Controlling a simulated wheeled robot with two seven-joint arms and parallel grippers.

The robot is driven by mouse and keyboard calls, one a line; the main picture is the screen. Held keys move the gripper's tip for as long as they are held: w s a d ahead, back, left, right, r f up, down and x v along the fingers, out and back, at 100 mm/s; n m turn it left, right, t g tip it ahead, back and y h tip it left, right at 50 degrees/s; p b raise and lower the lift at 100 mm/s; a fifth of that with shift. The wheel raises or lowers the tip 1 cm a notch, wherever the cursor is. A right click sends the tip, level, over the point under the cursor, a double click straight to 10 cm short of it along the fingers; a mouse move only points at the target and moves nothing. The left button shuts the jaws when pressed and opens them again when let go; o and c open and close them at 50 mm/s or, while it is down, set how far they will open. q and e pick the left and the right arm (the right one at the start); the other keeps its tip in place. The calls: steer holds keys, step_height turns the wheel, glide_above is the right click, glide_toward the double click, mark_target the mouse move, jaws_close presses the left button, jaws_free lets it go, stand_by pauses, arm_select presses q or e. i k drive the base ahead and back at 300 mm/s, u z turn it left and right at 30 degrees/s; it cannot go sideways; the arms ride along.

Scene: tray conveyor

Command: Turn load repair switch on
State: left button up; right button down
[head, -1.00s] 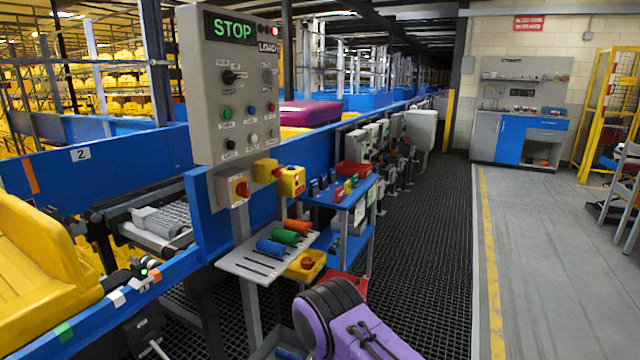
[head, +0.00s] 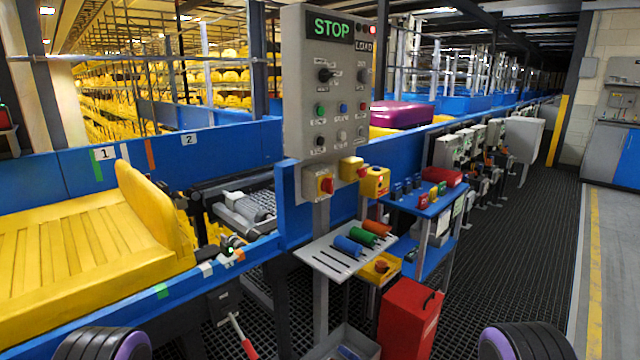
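The grey control panel (head: 295,110) stands upright ahead of me, with a green lit STOP sign (head: 332,28) and a small LOAD plate (head: 364,45). A black rotary switch (head: 324,75) is at its upper left, and a grey round control (head: 362,76) is to its right. Green, blue and red buttons and more controls sit below. The small labels are too blurred to read, so I cannot tell which is the load repair switch or its setting. Only dark, purple-edged parts of my arms show at the bottom left and bottom right. Neither gripper shows.
A sloping grey shelf (head: 322,262) holds coloured cylinders. A red box (head: 410,318) stands in front. A yellow tray (head: 70,270) is on the conveyor at left. Dark grated floor (head: 500,235) is open at right.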

mark_target(327, 184)
steer(key=u, duration=0.05)
steer(key=k, duration=0.65)
steer(key=z, duration=0.55)
steer(key=i, duration=0.6)
steer(key=z, duration=0.6)
steer(key=i, duration=0.8)
steer(key=u, duration=0.35)
